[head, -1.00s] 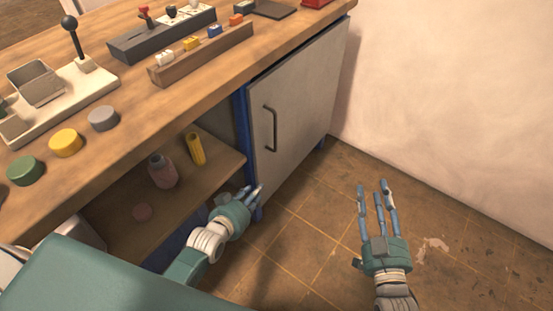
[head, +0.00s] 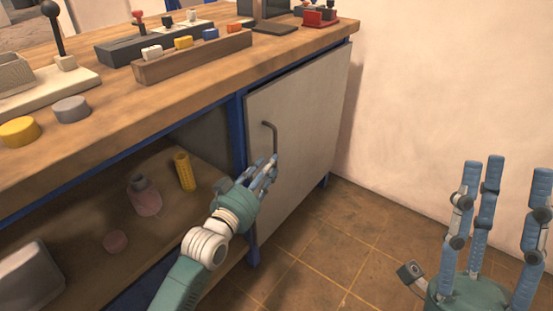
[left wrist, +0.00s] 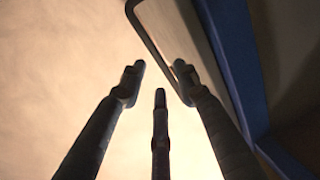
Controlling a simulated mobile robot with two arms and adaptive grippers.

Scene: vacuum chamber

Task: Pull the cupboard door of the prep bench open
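The grey cupboard door (head: 310,125) of the prep bench looks shut, with a dark vertical bar handle (head: 275,137) near its left edge. My left gripper (head: 268,172) is at the handle's lower end, its fingers overlapping it in the head view; contact cannot be told. In the left wrist view, its fingers (left wrist: 158,85) are spread and nothing is clasped. A dark bent bar, apparently the handle (left wrist: 147,38), runs past the right finger beside the pale door (left wrist: 175,30). My right gripper (head: 505,185) is open and empty at the right, away from the bench.
The wooden benchtop (head: 120,125) carries a block rack (head: 195,57), a switch box (head: 150,44) and coloured caps. The open shelf (head: 80,235) left of the door holds a pink bottle (head: 144,198) and a yellow cylinder (head: 185,171). The tiled floor (head: 330,245) before the door is clear.

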